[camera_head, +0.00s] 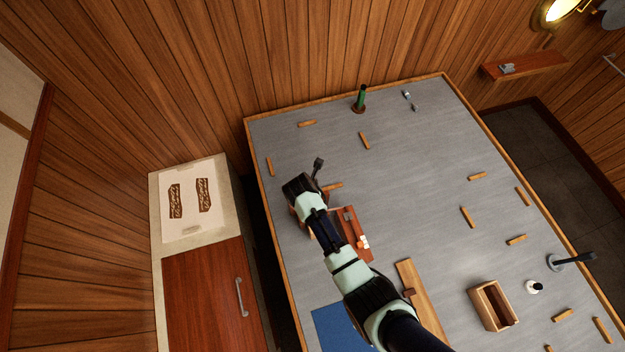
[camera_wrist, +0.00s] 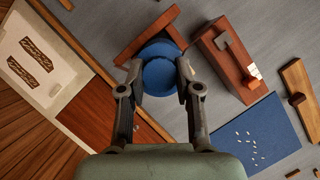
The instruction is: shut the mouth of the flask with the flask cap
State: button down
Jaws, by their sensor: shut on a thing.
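My gripper (camera_wrist: 160,77) is shut on a round blue piece (camera_wrist: 160,79), which I take to be the flask cap. It sits between the two fingertips in the wrist view. A wider blue round shape (camera_wrist: 163,49) shows just beyond it; I cannot tell whether this is part of the cap or the flask under it. In the head view my gripper (camera_head: 302,188) is over the left part of the grey table, and the arm hides what it holds. A slim green upright thing (camera_head: 361,95) stands at the table's far edge; I cannot tell whether it is a flask.
A brown wooden box (camera_wrist: 229,68) is right of the fingers. A blue mat (camera_wrist: 251,134) with small pale bits lies nearer. An open wooden box (camera_head: 479,295) and a small white bottle (camera_head: 534,287) are at right. Short wooden strips lie about; the table's middle is mostly clear.

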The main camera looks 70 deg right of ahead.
jog(key=shift+f+b, duration=1)
jog(key=shift+f, duration=0.9)
jog(key=shift+r+n+p, duration=0.35)
jog(key=shift+n+p, duration=0.15)
jog(key=shift+p, duration=0.3)
jog(key=shift+s+r+n+t+p, duration=0.15)
jog(key=shift+n+t+p, duration=0.25)
jog(key=shift+n+p, duration=0.35)
jog(key=shift+f+n+t+p, duration=0.2)
jog(key=shift+n+t+p, duration=0.15)
jog(key=shift+n, duration=0.3)
jog(key=shift+f+n, duration=0.25)
jog(key=shift+n, duration=0.25)
jog(key=shift+d+n+t+y+p, duration=0.1)
jog(key=shift+n+t+y+p, duration=0.35)
jog(key=shift+n, duration=0.55)
jog(key=shift+f+b, duration=0.75)
jog(key=shift+f, duration=0.25)
